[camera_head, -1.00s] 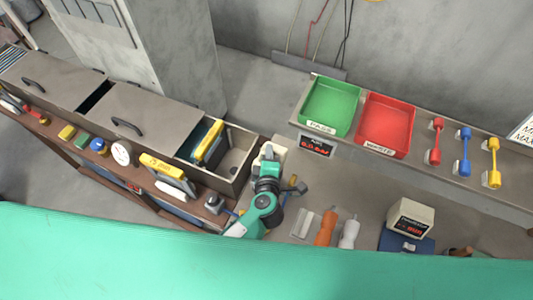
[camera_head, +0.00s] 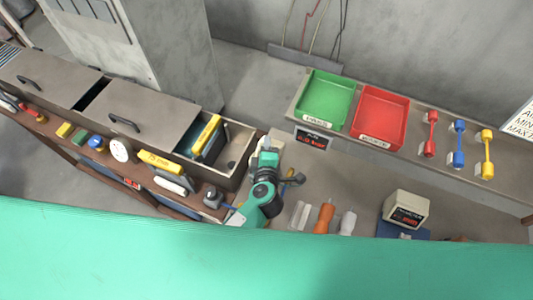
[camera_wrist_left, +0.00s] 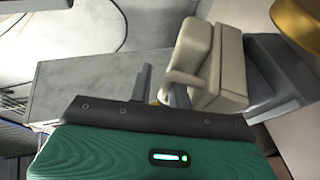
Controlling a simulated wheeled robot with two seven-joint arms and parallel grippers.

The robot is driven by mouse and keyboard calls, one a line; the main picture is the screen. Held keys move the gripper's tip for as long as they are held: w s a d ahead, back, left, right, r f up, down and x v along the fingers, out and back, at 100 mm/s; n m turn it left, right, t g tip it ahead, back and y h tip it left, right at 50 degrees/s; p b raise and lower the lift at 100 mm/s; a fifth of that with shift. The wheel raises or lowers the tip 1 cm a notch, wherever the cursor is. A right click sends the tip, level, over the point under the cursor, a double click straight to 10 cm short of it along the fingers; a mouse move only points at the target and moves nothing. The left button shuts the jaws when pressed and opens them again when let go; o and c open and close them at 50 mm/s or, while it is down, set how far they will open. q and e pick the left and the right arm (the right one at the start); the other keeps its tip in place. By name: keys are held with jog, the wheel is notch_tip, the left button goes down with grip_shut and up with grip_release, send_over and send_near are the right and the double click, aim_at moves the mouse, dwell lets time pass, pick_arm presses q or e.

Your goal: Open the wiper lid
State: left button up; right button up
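My left gripper (camera_head: 268,149) is at the end of the green-and-grey arm, right of the open metal bin. A pale beige block (camera_head: 278,139) stands close to it, partly hidden by the arm. In the left wrist view, a beige box-like part with a projecting tab (camera_wrist_left: 215,62), which may be the wiper lid, is just beyond the dark gripper bar. A dark grey body (camera_wrist_left: 273,75) adjoins it. The narrow fingers (camera_wrist_left: 162,88) are close to the tab; I cannot tell whether they touch it or how far apart they are. My right gripper is out of view.
A green tray (camera_head: 323,116) and a red tray (camera_head: 379,129) stand at the back. An orange bottle (camera_head: 324,217) and a beige meter (camera_head: 405,209) are right of the arm. An open metal bin (camera_head: 238,145) with a yellow-topped item is on the left.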

pick_arm(q)
jog(key=shift+s, duration=0.4)
jog(key=b+v, duration=0.4)
jog(key=v, duration=0.9)
jog(key=shift+r, duration=0.2)
jog(key=shift+w, duration=0.1)
